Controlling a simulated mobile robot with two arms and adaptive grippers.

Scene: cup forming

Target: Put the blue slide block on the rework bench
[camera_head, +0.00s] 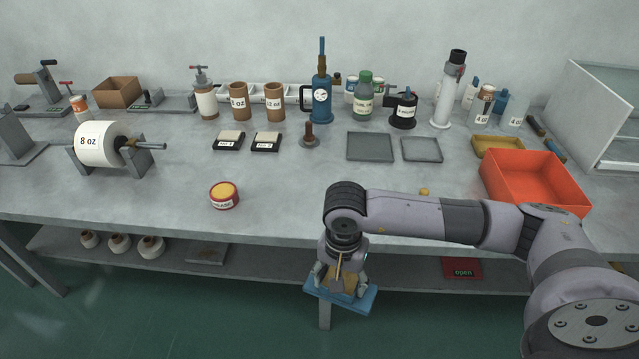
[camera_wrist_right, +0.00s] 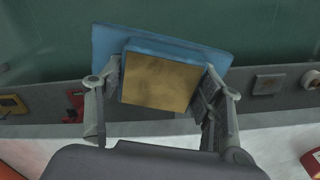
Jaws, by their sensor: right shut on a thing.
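The blue slide block (camera_head: 341,296) is a flat blue plate with a raised blue part topped by a tan face. My right gripper (camera_head: 342,278) is shut on the raised part and holds the block in the air in front of the bench's front edge. In the right wrist view the blue block (camera_wrist_right: 215,57) sits between both fingers of the right gripper (camera_wrist_right: 160,95), with its tan face towards the camera. The grey bench (camera_head: 130,200) spans the head view; I cannot tell whether it is the rework bench. My left gripper is out of view.
A red and yellow tin (camera_head: 224,195) stands near the front edge. An orange bin (camera_head: 535,180) is at right. Grey trays (camera_head: 370,146) lie mid-bench. A lower shelf (camera_head: 150,262) holds several small rolls and a red plate (camera_head: 462,268). The front middle of the bench is clear.

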